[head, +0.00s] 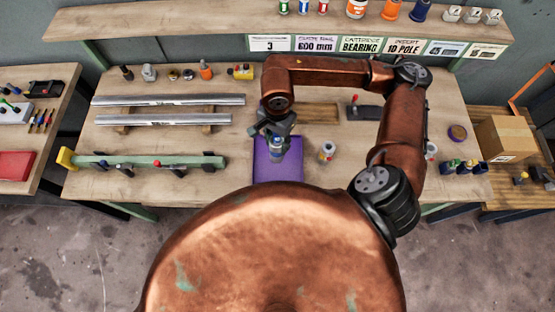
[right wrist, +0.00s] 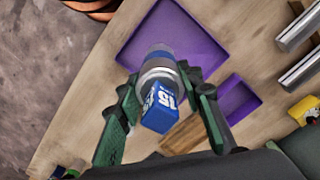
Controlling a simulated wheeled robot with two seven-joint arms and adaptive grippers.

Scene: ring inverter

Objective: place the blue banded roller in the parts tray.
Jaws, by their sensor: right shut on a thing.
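My right gripper (head: 275,143) is shut on the blue banded roller (head: 277,152), holding it above the purple parts tray (head: 278,174). In the right wrist view, the roller (right wrist: 160,92) is a grey cylinder with a blue part marked 15, between the two green fingers of the gripper (right wrist: 160,115). The tray (right wrist: 200,50) shows behind the roller there, with a smaller purple patch at its right. I cannot tell how high the roller is above the tray floor. My left gripper is not in view.
A grey roller with an orange-red band (head: 327,151) stands right of the tray. Metal bars (head: 165,120) on wooden rests and a green clamp fixture (head: 150,162) lie left. Small parts line the table's back. A cardboard box (head: 507,138) is at far right.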

